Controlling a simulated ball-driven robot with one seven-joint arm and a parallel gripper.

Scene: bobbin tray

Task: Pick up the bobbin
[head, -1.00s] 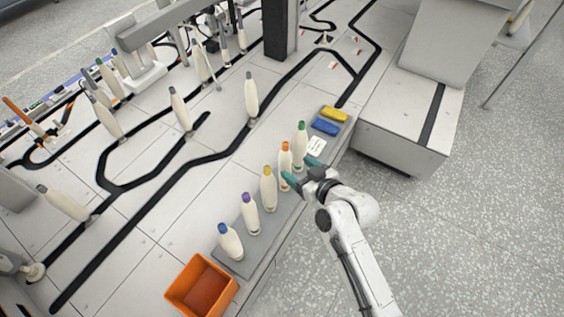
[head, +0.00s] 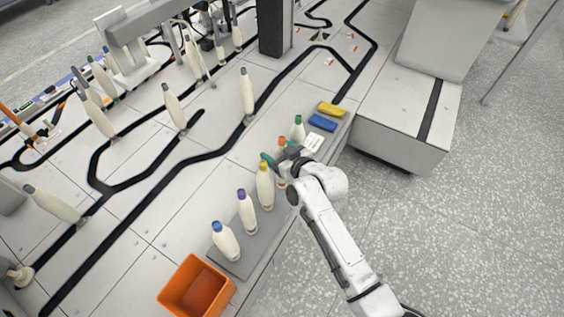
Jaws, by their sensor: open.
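A row of cream bobbins with coloured tops stands upright on a grey tray (head: 228,262). They are the blue-topped bobbin (head: 225,242), the purple-topped bobbin (head: 246,214), the yellow-topped bobbin (head: 265,188), the orange-topped bobbin (head: 282,142) and the green-topped bobbin (head: 298,129). My gripper (head: 278,157) is open at the orange-topped bobbin and hides much of its body. One teal finger shows left of it, just behind the yellow top. The other finger is hidden, so I cannot tell whether the jaws are around the bobbin.
An orange bin (head: 176,294) stands at the near end of the tray. A white card (head: 314,142), a blue block (head: 322,122) and a yellow block (head: 332,109) lie beyond the green-topped bobbin. More bobbins stand along black tracks at the left. Open floor lies to the right.

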